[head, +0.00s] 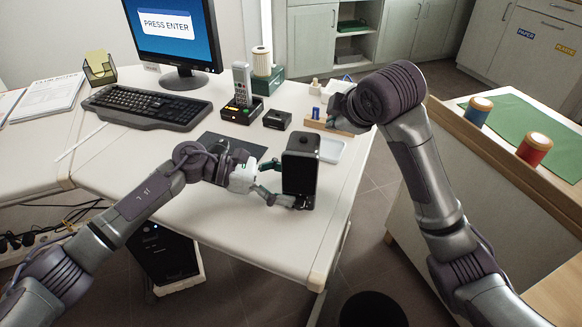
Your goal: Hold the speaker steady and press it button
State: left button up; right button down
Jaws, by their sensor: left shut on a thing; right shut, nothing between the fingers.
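The speaker (300,174) is a black upright box near the front right edge of the white desk. A small round button (304,140) shows on its top. My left gripper (284,197) reaches in from the left and is shut on the lower part of the speaker; the far finger is partly hidden. My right gripper (342,121) is shut and empty, above and to the right of the speaker and apart from it. My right wrist hides part of it.
Behind the speaker are a white tray (331,151), a small black box (277,120) and a phone (242,86) on its base. A keyboard (147,106) and monitor (172,38) stand at the left. A wooden-edged counter with blue and red spools (534,149) is at the right.

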pick_arm(q)
jog(key=shift+f, duration=0.1)
pick_arm(e)
jog(key=a+r+n+y, duration=0.1)
jog(key=a+r+n, duration=0.35)
jog(key=r, duration=0.25)
notch_tip(320, 180, up, 6)
jog(key=n, duration=1.2)
send_over(295, 131)
jog(key=s+d, duration=0.2)
jog(key=s, duration=0.1)
jog(key=shift+y, duration=0.3)
jog(key=shift+a+f, duration=0.2)
jog(key=shift+f, duration=4.2)
jog(key=shift+f, duration=0.5)
